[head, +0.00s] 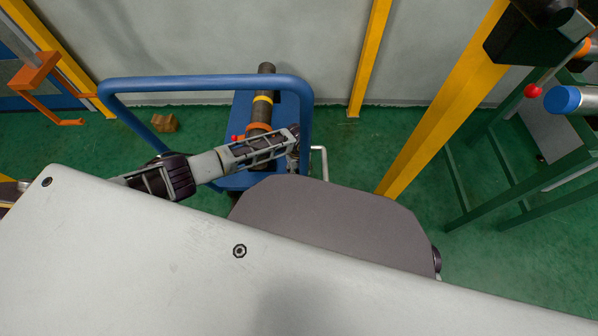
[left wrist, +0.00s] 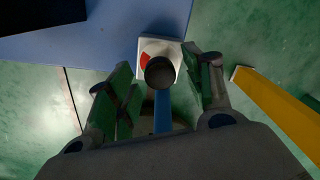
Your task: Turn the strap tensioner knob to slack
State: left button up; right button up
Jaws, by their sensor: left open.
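The tensioner knob (left wrist: 160,72) is a dark round knob on a white square plate (left wrist: 171,48) with a red patch at its left. The plate is at the edge of a blue surface. My left gripper (left wrist: 157,64) is open, with one green-padded finger on each side of the knob; I cannot tell whether either touches it. In the head view my left gripper (head: 293,146) is at the right side of the blue cart (head: 238,180), and the knob is hidden there. My right gripper is not in view.
Yellow posts (head: 440,110) stand to the right, with a green stand (head: 510,170) beyond. An orange bracket (head: 35,72) is at the left.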

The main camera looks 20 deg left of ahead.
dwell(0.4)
pick_arm(q)
jog(key=c, duration=1)
